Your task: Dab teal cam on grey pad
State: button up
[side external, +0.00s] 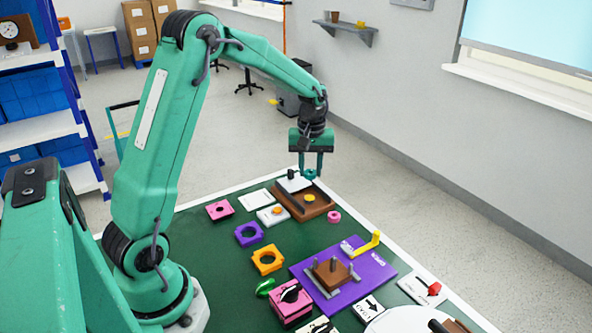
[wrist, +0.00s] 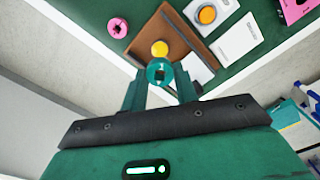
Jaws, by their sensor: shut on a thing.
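The teal cam (side external: 311,175), a small ring with a hole, is held between the fingertips of my gripper (side external: 311,172). It also shows in the wrist view (wrist: 160,72), between the two fingers (wrist: 160,80). The cam hangs above the far side of a brown tray (side external: 318,212). A pale grey pad (side external: 290,185) with a black knob lies at the tray's far left edge, close to the cam in the picture. In the wrist view, the pale pad (wrist: 200,70) is right of the cam, partly hidden by a finger. I cannot tell the cam's exact height above it.
The brown tray holds a yellow round piece (side external: 309,198). A pink ring (side external: 333,217) is right of it. A white block with an orange button (side external: 272,215) and a white card (side external: 254,200) are left.

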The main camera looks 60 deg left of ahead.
aim_at(310, 198)
jog(key=shift+f, duration=0.2)
jog(key=shift+f, duration=2.7)
jog(key=shift+f, duration=0.6)
jog(key=shift+r, duration=0.1)
dwell(0.3)
notch_tip(310, 198, up, 7)
dwell(1.1)
dwell(0.6)
